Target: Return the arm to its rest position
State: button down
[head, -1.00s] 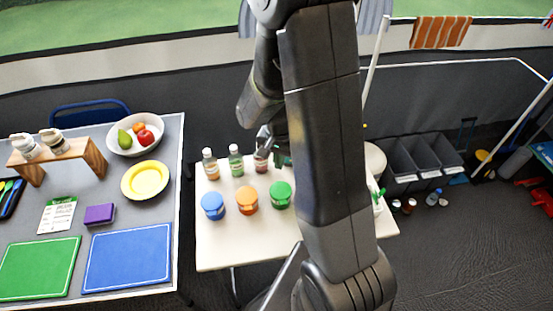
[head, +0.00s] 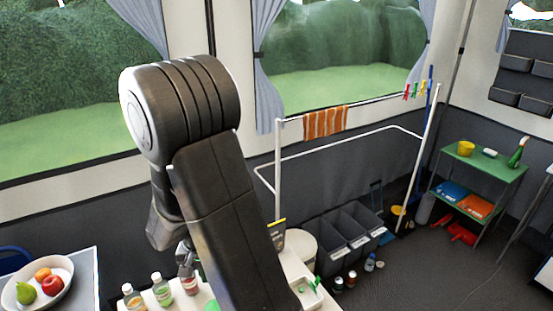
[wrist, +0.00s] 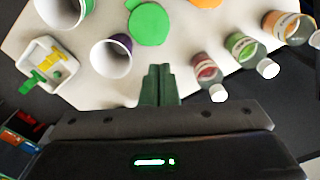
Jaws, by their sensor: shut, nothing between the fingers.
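My gripper (wrist: 158,70) is shut and empty in the wrist view. Its two dark green fingers lie together over the white table (wrist: 185,55), apart from the things on it. In the head view my gripper (head: 186,260) is small and partly hidden behind my arm, just above the bottles at the table's left part. My arm stands bent, with its elbow high in the middle left of the head view.
Near the fingers in the wrist view are a dark purple cup (wrist: 112,58), a green lid (wrist: 150,24) and a red bottle (wrist: 206,70). A white tray (wrist: 38,72) lies left. A fruit bowl (head: 38,283), grey bins (head: 345,238) and a green shelf (head: 480,165) show in the head view.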

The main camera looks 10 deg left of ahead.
notch_tip(320, 180, down, 5)
jog(key=b, duration=0.3)
jog(key=shift+f, duration=0.2)
jog(key=shift+w+a+r, duration=0.15)
jog(key=shift+w+a, duration=0.15)
jog(key=shift+w, duration=0.05)
